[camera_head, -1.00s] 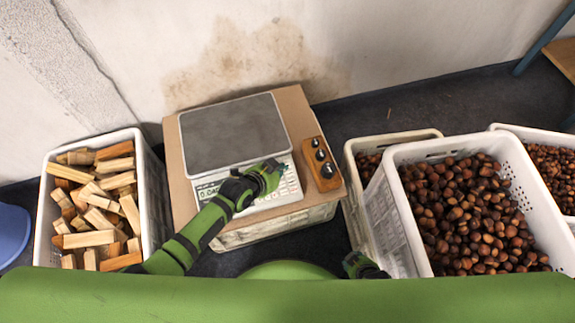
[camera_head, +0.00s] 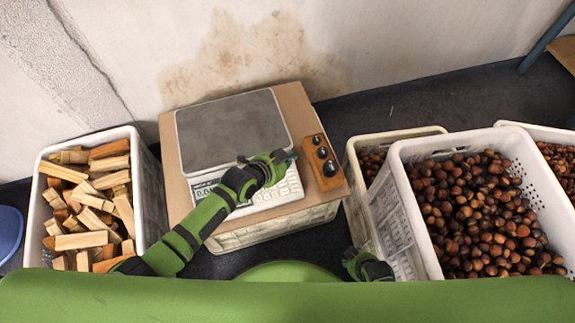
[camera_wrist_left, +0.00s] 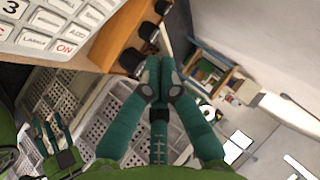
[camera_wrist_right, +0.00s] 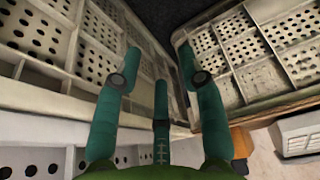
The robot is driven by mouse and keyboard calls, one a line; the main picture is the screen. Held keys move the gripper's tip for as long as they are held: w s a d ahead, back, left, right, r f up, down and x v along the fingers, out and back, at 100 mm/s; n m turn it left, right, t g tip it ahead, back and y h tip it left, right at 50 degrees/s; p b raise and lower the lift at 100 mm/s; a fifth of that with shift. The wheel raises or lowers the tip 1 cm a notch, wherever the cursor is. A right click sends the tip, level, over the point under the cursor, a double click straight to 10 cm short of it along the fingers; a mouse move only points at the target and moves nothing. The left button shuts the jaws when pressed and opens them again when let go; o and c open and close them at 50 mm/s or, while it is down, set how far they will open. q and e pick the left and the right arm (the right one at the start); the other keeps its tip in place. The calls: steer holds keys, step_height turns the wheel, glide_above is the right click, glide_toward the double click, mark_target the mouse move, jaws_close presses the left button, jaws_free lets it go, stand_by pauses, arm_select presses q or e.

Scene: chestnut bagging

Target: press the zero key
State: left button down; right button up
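The scale (camera_head: 230,132) has a flat grey pan and stands on a cardboard-topped crate. Its white keypad (camera_head: 285,190) lies along the front edge, partly hidden by my left arm. My left gripper (camera_head: 288,157) is over the right part of the keypad, near the pan's front right corner. In the left wrist view its fingertips (camera_wrist_left: 153,62) are together with nothing between them. The keypad's corner (camera_wrist_left: 60,25) shows there, with keys reading 3, ADD, LABEL and ON; I cannot pick out the zero key. My right gripper (camera_wrist_right: 158,52) is open and empty, low beside the crates.
A wooden block with dark weights (camera_head: 323,162) sits right of the scale. A white crate of wood pieces (camera_head: 150,185) stands at the left. A white crate of chestnuts (camera_head: 400,205) stands at the right, with other chestnut crates around it. The wall is close behind.

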arm_select(q)
steer(key=shift+w+f+b, duration=0.15)
steer(key=shift+f+b, duration=0.2)
steer(key=shift+f, duration=0.3)
steer(key=f+b, duration=0.2)
steer(key=shift+w+a+f+b, duration=0.15)
steer(key=shift+w+b, duration=0.2)
steer(key=shift+b, duration=0.05)
steer(key=f+b, duration=0.1)
steer(key=w+f+b, duration=0.1)
steer(key=shift+a+f+b, duration=0.15)
steer(key=shift+f+b, duration=0.05)
steer(key=shift+b, duration=0.1)
steer(key=shift+f, duration=0.15)
arm_select(e)
step_height(320, 180, up, 10)
steer(key=w, duration=0.1)
steer(key=shift+w+a+r+g, duration=0.25)
steer(key=shift+w+a+g, duration=0.05)
steer(key=shift+a+g, duration=0.15)
arm_select(q)
steer(key=shift+f, duration=0.1)
arm_select(e)
steer(key=shift+w, duration=0.1)
arm_select(q)
steer(key=shift+w+f+b, duration=0.15)
steer(key=shift+f+b, duration=0.15)
steer(key=shift+b, duration=0.25)
arm_select(e)
steer(key=shift+f, duration=0.35)
